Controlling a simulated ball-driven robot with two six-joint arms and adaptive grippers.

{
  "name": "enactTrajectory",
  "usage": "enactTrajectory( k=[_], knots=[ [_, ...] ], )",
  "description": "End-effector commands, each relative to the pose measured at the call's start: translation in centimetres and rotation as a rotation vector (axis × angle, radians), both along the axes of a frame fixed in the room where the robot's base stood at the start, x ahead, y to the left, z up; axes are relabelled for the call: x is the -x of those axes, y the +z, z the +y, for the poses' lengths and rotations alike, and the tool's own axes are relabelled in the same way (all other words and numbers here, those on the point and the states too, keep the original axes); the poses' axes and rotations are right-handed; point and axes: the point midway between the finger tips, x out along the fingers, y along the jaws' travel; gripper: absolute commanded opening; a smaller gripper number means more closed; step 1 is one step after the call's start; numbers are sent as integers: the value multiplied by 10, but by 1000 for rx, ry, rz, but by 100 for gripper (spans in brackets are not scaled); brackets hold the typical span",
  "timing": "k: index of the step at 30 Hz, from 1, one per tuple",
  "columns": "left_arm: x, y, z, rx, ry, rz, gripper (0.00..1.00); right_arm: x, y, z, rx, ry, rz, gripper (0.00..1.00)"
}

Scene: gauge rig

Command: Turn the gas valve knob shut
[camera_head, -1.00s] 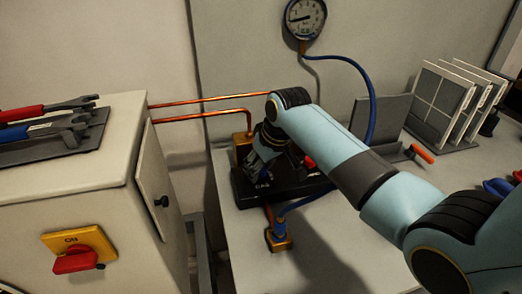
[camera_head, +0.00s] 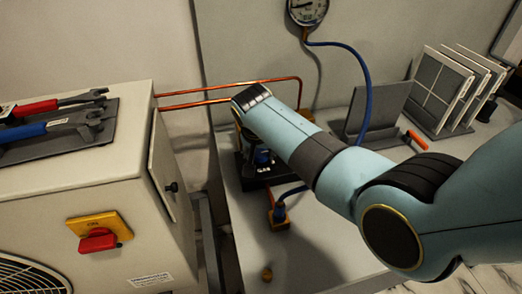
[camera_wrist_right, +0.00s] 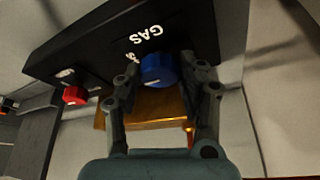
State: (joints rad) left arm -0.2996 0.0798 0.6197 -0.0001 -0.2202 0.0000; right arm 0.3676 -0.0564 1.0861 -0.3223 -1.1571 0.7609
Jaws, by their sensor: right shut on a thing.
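In the right wrist view, a blue knob (camera_wrist_right: 157,70) sits on the black gas block (camera_wrist_right: 95,50), beside white "GAS" lettering. My right gripper (camera_wrist_right: 160,78) has one finger on each side of the blue knob and is shut on it. A red knob (camera_wrist_right: 75,95) is on the same block, to the left and apart from the gripper. In the head view, my right arm covers much of the block, and the blue knob (camera_head: 262,157) shows just below the forearm. The knob's pointer is hard to read. My left gripper is not in view.
A cabinet with a red switch (camera_head: 98,240) and wrenches (camera_head: 50,115) on top stands at left. Copper pipes (camera_head: 215,96) run to the block. A gauge (camera_head: 308,10) with a blue hose (camera_head: 369,85) hangs behind. Panels in a rack (camera_head: 450,90) stand at right.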

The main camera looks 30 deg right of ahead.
Motion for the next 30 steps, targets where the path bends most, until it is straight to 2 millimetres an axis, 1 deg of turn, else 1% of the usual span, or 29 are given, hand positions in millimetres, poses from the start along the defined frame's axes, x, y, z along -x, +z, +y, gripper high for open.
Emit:
enactTrajectory(
  k=[7,21,22,27,30],
  knots=[
    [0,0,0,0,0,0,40,-1,1,0,1,-65,-1,8],
    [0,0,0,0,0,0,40,-1,1,0,0,-79,-2,8],
    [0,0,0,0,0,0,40,-1,1,0,0,-79,-2,41],
    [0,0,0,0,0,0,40,-1,1,0,-1,-78,0,63],
    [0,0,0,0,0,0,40,-1,0,0,-1,-78,0,63]
  ],
)
